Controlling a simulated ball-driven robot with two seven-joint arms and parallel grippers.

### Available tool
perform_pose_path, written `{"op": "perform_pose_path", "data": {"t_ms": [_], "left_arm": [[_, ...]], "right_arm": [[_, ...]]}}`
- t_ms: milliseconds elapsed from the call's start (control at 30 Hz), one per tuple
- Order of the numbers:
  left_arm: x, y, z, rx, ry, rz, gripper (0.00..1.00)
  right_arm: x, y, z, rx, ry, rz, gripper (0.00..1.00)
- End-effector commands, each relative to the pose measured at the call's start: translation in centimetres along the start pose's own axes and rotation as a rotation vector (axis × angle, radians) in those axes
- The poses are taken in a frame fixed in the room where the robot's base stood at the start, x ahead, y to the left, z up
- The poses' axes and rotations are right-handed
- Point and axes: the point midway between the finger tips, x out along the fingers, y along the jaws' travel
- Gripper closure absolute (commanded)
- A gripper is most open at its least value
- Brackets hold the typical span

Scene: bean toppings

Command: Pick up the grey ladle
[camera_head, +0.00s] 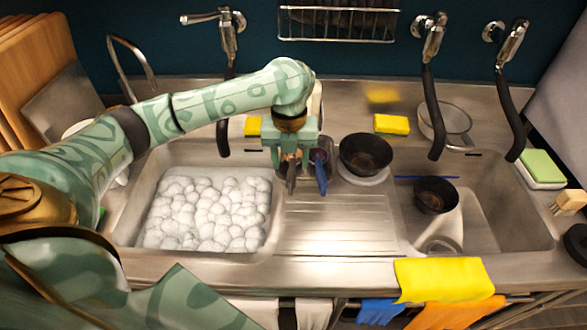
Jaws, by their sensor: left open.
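I cannot make out a ladle for sure anywhere else. My right gripper is not in view.
A black bowl (366,153) on a white plate stands right beside the gripper. Another black bowl (435,195) is in the right basin, under a thin blue stick (427,177). White foam (207,212) fills the left basin. Yellow sponges and hanging taps line the back.

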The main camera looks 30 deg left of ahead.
Motion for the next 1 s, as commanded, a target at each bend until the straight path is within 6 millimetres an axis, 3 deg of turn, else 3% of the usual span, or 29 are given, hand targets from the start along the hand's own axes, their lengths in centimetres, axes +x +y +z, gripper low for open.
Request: {"op": "perform_pose_path", "data": {"t_ms": [33,100,367,600,867,1000], "left_arm": [[1.6,0.0,-0.1,0.0,0.005,0.001,0.53],[2.6,0.0,0.0,0.0,0.003,0.001,0.53],[4.3,-0.1,0.1,0.0,0.001,0.0,0.53],[8.3,-0.2,0.2,0.0,0.003,0.001,0.53],[8.5,-0.2,0.4,0.0,-0.003,-0.001,0.53],[8.5,-0.1,0.4,0.0,-0.003,0.0,0.89]], "right_arm": [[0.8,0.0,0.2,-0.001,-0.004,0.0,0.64],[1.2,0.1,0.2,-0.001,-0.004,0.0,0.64],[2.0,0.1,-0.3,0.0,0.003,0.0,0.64],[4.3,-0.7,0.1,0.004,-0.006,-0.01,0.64],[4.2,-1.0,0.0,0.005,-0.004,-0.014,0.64],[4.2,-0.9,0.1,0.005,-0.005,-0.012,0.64]]}}
